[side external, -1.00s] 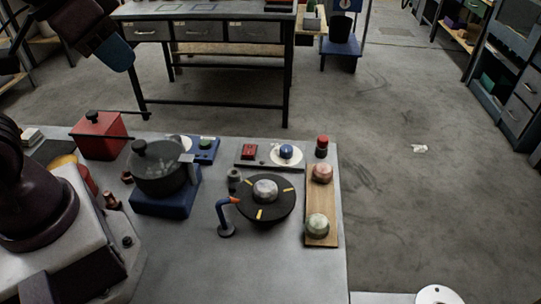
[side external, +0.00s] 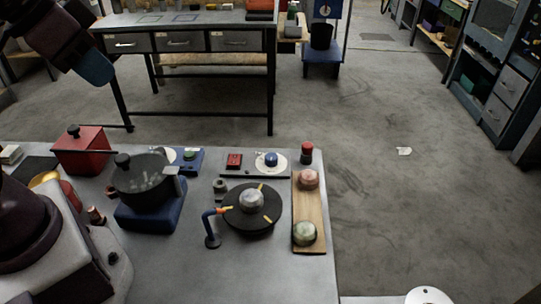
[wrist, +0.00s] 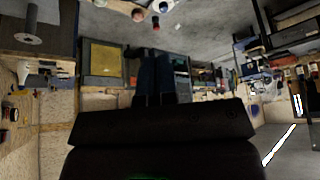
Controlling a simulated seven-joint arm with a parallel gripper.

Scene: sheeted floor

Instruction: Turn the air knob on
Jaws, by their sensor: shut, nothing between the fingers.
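No knob is labelled as air, so I cannot tell which one it is. Candidates are a blue round knob (side external: 271,159) on a white disc at the back of the table and a green button (side external: 189,155) on a blue box. A silver dome (side external: 251,200) sits on a black disc (side external: 252,224) with yellow marks. My gripper (wrist: 155,82) is shut and empty in the wrist view, its dark blue fingers together. My arm's end is raised at the upper left in the side view, well away from the table controls.
A dark pot (side external: 145,182) stands on a blue base (side external: 150,217), with a red box (side external: 84,152) behind it. A blue hooked pipe (side external: 211,228) stands beside the disc. A wooden board (side external: 308,245) carries two domes.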

